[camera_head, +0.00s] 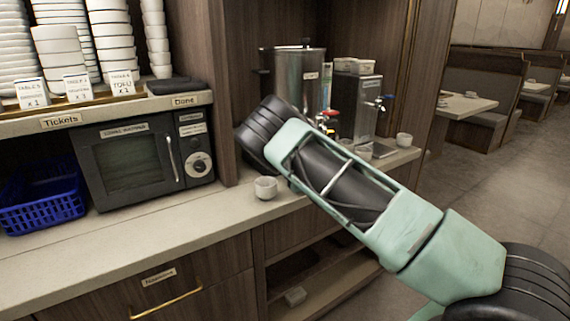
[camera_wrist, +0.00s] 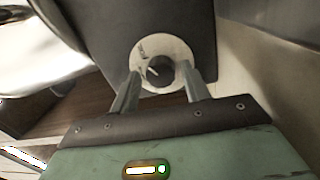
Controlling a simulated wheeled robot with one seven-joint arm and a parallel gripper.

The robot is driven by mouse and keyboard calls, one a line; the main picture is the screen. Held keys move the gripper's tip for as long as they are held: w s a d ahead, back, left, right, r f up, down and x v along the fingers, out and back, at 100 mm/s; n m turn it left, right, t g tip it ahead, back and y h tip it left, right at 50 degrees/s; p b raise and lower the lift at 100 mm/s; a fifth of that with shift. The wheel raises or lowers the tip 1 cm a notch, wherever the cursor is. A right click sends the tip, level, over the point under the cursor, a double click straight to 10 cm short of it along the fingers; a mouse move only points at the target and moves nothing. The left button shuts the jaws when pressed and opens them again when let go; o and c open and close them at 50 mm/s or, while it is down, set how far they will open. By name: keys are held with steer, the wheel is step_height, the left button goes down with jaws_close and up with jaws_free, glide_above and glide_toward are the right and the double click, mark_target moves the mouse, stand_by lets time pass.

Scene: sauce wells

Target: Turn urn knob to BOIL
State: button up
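The steel urn (camera_head: 298,78) stands on the counter at the back, with its lower part hidden behind my arm in the head view. In the wrist view, a round black knob (camera_wrist: 160,71) sits on a pale dial plate (camera_wrist: 178,48) fixed to a dark housing. The dial has small markings that I cannot read, so its setting is unclear. My gripper (camera_wrist: 161,75) is open, with one finger on each side of the knob. I cannot tell whether the fingers touch it. In the head view my gripper is hidden behind my arm.
A steel dispenser (camera_head: 367,103) with taps stands right of the urn. White cups (camera_head: 265,187) sit on the counter (camera_head: 150,228). A microwave (camera_head: 135,160), a blue basket (camera_head: 42,200) and stacked bowls (camera_head: 60,55) are at left. The aisle at right is clear.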

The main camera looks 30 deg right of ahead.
steer(key=shift+o, duration=0.3)
steer(key=shift+s, duration=0.1)
steer(key=shift+s+f, duration=0.1)
steer(key=shift+s, duration=0.15)
steer(key=s+b, duration=0.3)
steer(key=s, duration=1.3)
steer(key=shift+s+f, duration=0.35)
steer(key=shift+s, duration=0.05)
steer(key=shift+w, duration=0.1)
